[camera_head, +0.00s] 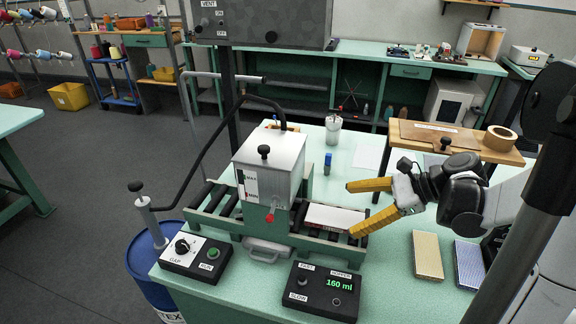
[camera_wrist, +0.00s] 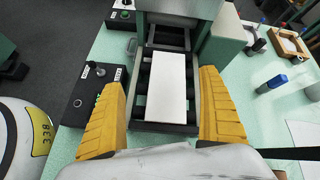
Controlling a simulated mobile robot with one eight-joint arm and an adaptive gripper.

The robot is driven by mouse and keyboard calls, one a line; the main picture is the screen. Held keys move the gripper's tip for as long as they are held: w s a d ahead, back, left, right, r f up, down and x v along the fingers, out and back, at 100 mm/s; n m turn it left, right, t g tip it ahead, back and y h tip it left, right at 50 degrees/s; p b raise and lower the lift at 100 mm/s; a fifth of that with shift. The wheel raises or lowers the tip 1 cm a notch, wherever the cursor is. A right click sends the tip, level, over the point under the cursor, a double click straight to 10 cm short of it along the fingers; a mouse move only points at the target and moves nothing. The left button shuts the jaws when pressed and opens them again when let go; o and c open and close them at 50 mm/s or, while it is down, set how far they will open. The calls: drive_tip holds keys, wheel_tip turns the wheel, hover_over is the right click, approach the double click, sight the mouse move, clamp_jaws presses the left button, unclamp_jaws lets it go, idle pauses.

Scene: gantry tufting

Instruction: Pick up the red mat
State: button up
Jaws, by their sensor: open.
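A flat piece with a white top (camera_head: 334,217) lies on the rollers at the right end of the green-framed machine. A thin reddish line seems to show along its edge, but its underside is hidden and no other red mat is in view. In the wrist view the same white piece (camera_wrist: 166,88) lies between the fingers, lengthwise along the rollers. My gripper (camera_head: 350,211) is open, with its yellow fingers spread above and around the right end of the piece. In the wrist view my gripper (camera_wrist: 163,80) has one finger on each side, not visibly touching it.
The grey machine box (camera_head: 270,165) stands just left of the piece. A control box (camera_head: 322,291) reading 160 ml sits in front. A tan mat (camera_head: 427,255) and a blue mat (camera_head: 470,265) lie to the right. A wooden stand (camera_head: 440,137) holds a tape roll (camera_head: 500,138).

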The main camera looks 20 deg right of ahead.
sight(335, 217)
drive_tip(key=s+d+f+m+t+y, duration=0.2)
drive_tip(key=d+m, duration=0.2)
drive_tip(key=d, duration=0.2)
drive_tip(key=b+x, duration=0.4)
drive_tip(key=x, duration=0.6)
drive_tip(key=shift+w+a, duration=0.1)
drive_tip(key=shift+a, duration=0.35)
drive_tip(key=c, duration=1.4)
